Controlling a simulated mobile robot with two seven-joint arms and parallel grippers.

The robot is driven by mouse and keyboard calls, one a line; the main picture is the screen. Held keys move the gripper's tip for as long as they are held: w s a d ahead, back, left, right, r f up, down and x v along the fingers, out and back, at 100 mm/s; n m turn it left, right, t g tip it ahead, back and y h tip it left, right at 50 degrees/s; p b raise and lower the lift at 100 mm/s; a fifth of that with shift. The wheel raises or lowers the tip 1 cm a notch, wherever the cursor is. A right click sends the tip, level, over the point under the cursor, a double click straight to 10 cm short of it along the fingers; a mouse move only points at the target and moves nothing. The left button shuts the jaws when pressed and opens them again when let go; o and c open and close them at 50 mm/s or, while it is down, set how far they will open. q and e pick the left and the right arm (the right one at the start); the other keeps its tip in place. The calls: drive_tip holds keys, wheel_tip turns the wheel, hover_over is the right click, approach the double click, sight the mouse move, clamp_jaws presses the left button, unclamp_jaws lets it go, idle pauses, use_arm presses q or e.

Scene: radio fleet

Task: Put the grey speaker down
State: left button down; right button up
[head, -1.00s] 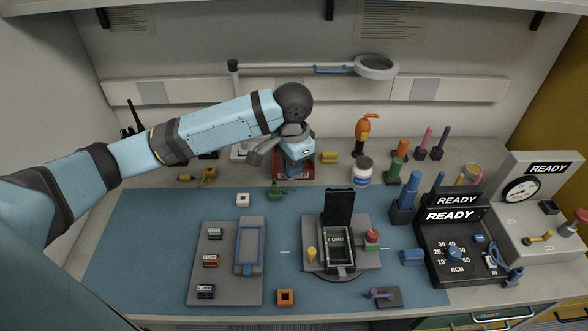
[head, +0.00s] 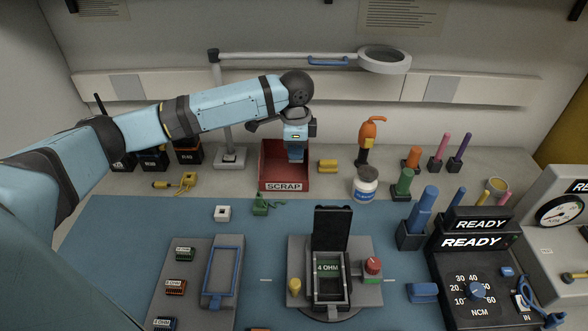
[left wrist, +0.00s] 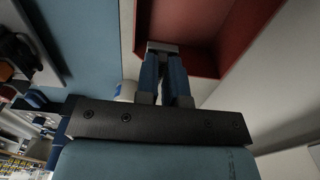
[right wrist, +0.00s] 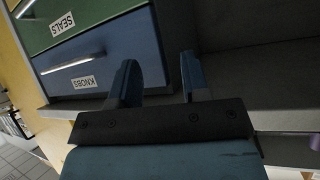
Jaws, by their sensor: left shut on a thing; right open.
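My left gripper (head: 295,160) is over the red scrap bin (head: 270,155) at the back of the bench, pointing down. In the left wrist view its two blue fingers (left wrist: 165,80) are shut on a small grey block, the grey speaker (left wrist: 163,46), at their tips. The bin's red wall (left wrist: 235,60) shows just beyond it; I cannot tell whether they touch. In the head view the speaker is mostly hidden by the gripper. My right gripper (right wrist: 155,80) is open and empty, seen only in the right wrist view, in front of drawers.
A yellow block (head: 327,166) stands right of the bin, a white jar (head: 365,185) further right. A green part (head: 268,203) lies in front. A fixture (head: 329,270) holds a 4 OHM part on the blue mat (head: 120,240). Drawers (right wrist: 100,60) face my right gripper.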

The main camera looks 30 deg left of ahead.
use_arm(q)
wheel_tip(320, 180, down, 7)
drive_tip(key=shift+r+b, duration=0.1)
drive_tip(key=shift+b, duration=0.35)
drive_tip(key=shift+f+p, duration=0.55)
drive_tip(key=c, duration=1.2)
unclamp_jaws()
